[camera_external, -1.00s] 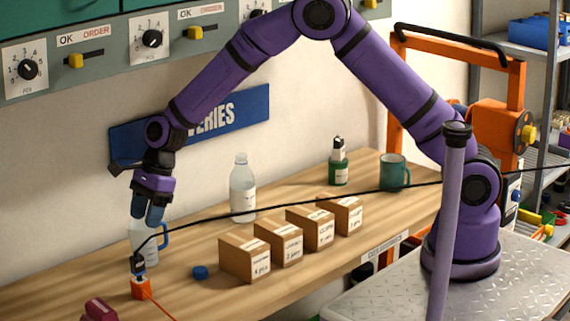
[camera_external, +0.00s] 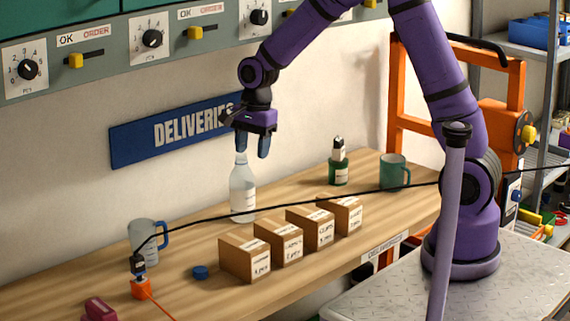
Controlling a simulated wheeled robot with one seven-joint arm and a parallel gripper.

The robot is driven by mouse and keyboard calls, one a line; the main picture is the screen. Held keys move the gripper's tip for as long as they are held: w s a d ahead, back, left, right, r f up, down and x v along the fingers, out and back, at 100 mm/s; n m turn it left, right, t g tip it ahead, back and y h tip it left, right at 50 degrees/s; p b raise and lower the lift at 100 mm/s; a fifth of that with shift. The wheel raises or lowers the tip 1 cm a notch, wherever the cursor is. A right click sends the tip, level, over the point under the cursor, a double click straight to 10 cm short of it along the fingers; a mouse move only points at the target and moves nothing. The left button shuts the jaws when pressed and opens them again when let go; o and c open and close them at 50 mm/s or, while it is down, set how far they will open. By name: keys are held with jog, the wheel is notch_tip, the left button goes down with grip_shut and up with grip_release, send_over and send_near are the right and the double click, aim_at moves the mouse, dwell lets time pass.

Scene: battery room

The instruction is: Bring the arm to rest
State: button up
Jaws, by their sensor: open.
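My purple arm reaches in from the right, over the wooden bench (camera_external: 205,240). I cannot tell the exact gap between the fingertips and the bottle top.
Several small cardboard boxes (camera_external: 245,259) stand in a row. A jug (camera_external: 143,243), a blue cap (camera_external: 200,272), an orange plug (camera_external: 141,288), a green bottle (camera_external: 338,172) and a teal mug (camera_external: 393,172) are also on the bench. A black cable (camera_external: 300,200) crosses the view.

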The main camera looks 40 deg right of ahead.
jog(key=s+d+r+n+t+h, duration=0.15)
jog(key=s+d+r+n, duration=0.45)
jog(key=s+d+r, duration=0.75)
jog(key=s+d+r+n+t, duration=0.1)
jog(key=s+n, duration=0.3)
jog(key=s, duration=0.4)
jog(key=s+d+r+n+t, duration=0.1)
jog(key=s+r+n, duration=0.3)
jog(key=s, duration=0.4)
jog(key=shift+d+n+t, duration=0.3)
jog(key=shift+d+t, duration=0.05)
jog(key=shift+t, duration=0.3)
jog(key=shift+y, duration=0.25)
